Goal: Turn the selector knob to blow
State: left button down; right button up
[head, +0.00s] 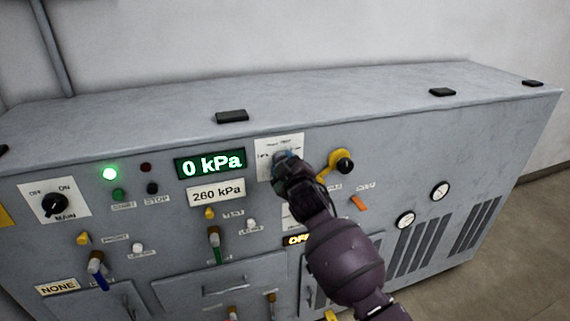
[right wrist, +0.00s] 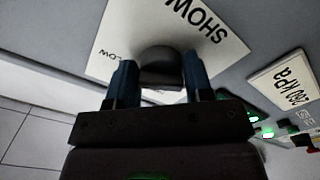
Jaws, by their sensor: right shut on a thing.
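The selector knob (right wrist: 160,66) is a dark rounded knob on a white label plate (head: 279,147) high on the grey cabinet front. The plate also shows in the right wrist view (right wrist: 205,28), with part of its lettering readable. My right gripper (right wrist: 160,85) is shut on the knob, one blue finger on each side. In the head view the right gripper (head: 283,160) covers most of the knob, so its pointer is hidden and I cannot tell its setting. My left gripper is not in view.
A green display (head: 210,163) reads 0 kPa, above a 260 kPa plate (head: 216,192). A yellow-handled valve (head: 335,160) sits close right of my gripper. A MAIN switch (head: 54,204), a lit green lamp (head: 110,174) and several small levers are at left.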

jog(key=shift+f, duration=0.1)
dwell(0.4)
jog(key=o, duration=0.9)
jog(key=shift+c, duration=0.2)
jog(key=shift+s, duration=0.1)
jog(key=v, duration=1)
jog(key=shift+s, duration=0.35)
jog(key=shift+d, duration=0.1)
